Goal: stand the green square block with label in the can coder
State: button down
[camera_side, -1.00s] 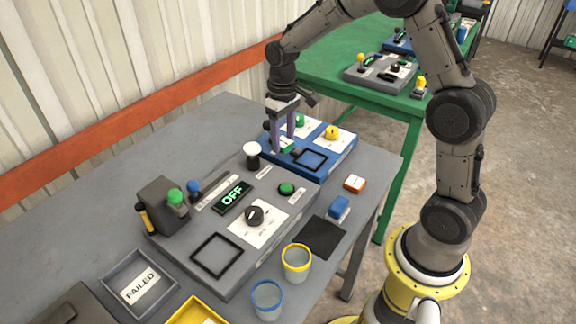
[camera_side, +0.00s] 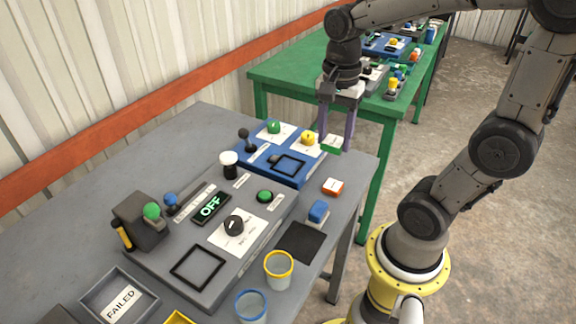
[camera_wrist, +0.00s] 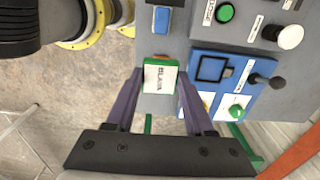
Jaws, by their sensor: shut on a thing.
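My gripper (camera_side: 335,143) is shut on the green square block (camera_side: 332,145), which has a white label. The block is held in the air just right of the blue machine (camera_side: 246,162). In the wrist view the block (camera_wrist: 159,78) sits between the purple fingertips, its label with dark print facing the camera. No machine carries a readable can coder name. The blue machine has a black square frame (camera_side: 289,165), a green knob, a yellow knob and a black lever. The grey machine (camera_side: 160,258) has an "OFF" display, a dial and a larger black square frame (camera_side: 197,267).
An orange-and-white block (camera_side: 333,187) and a blue block (camera_side: 318,211) lie near the table's right edge, by a black mat (camera_side: 303,242). Yellow-rimmed (camera_side: 279,270) and blue-rimmed (camera_side: 251,306) cups stand in front. A "FAILED" tray (camera_side: 120,296) is at front left.

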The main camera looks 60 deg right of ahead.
jog(key=shift+d+r, duration=0.1)
jog(key=shift+r, duration=0.25)
jog(key=w+d+f, duration=0.2)
jog(key=w+f, duration=0.2)
jog(key=w, duration=0.4)
send_over(288, 166)
jog(key=f, duration=0.5)
jog(key=shift+s+a, duration=0.1)
jog(key=shift+s, duration=0.15)
jog(key=shift+w+f, duration=0.15)
jog(key=shift+f, duration=0.8)
jog(key=shift+w+f, duration=0.1)
jog(key=shift+f, duration=0.8)
jog(key=shift+f, duration=0.6)
jog(key=shift+c, duration=1.4)
grip_release()
